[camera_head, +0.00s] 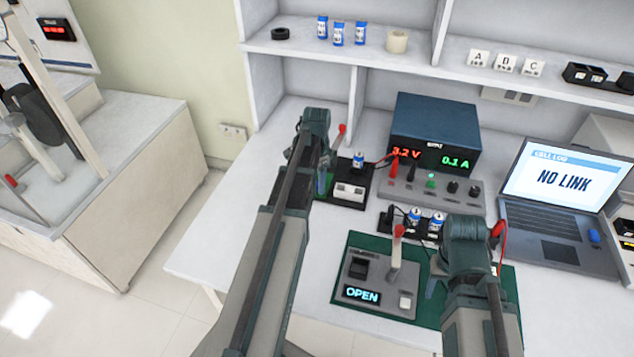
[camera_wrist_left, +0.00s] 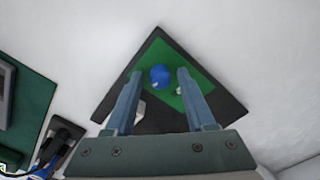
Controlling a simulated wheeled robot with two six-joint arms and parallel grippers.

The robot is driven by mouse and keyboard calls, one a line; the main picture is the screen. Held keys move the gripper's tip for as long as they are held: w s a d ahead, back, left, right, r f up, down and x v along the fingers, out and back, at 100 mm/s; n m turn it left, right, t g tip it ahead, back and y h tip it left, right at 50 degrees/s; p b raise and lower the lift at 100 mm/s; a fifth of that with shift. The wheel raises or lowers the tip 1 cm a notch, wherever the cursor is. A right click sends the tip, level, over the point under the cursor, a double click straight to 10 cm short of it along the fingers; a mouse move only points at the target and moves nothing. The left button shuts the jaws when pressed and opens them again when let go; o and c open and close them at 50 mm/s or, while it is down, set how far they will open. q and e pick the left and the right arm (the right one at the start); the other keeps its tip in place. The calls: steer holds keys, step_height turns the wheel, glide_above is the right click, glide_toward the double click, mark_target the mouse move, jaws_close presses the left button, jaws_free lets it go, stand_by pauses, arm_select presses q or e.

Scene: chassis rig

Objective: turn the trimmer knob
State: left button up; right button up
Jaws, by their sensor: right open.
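In the left wrist view, a round blue knob (camera_wrist_left: 160,77) sits on a green board (camera_wrist_left: 172,55) with a dark base. I take it for the trimmer knob. My left gripper (camera_wrist_left: 160,74) is open, with one finger on each side of the knob; gaps show, and I cannot tell how far above it the tips are. In the head view, my left arm hides the knob, and the left gripper (camera_head: 325,182) is partly hidden over the board. My right gripper (camera_head: 436,284) is open over the green mat (camera_head: 340,292), partly hidden by its wrist.
A grey box with an OPEN display (camera_head: 362,294) and a red-tipped lever stands beside my right gripper. A power supply (camera_head: 433,135) reads 3.2 V and 0.1 A. A laptop (camera_head: 562,185) shows NO LINK. Blue-and-white cells (camera_head: 427,222) sit in a black holder. The front-left tabletop is clear.

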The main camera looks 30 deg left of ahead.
arm_select(q)
jaws_close()
steer(key=shift+n, duration=1.3)
steer(key=shift+o, duration=1.1)
jaws_free()
steer(key=shift+r, duration=0.15)
arm_select(e)
steer(key=shift+r, duration=0.1)
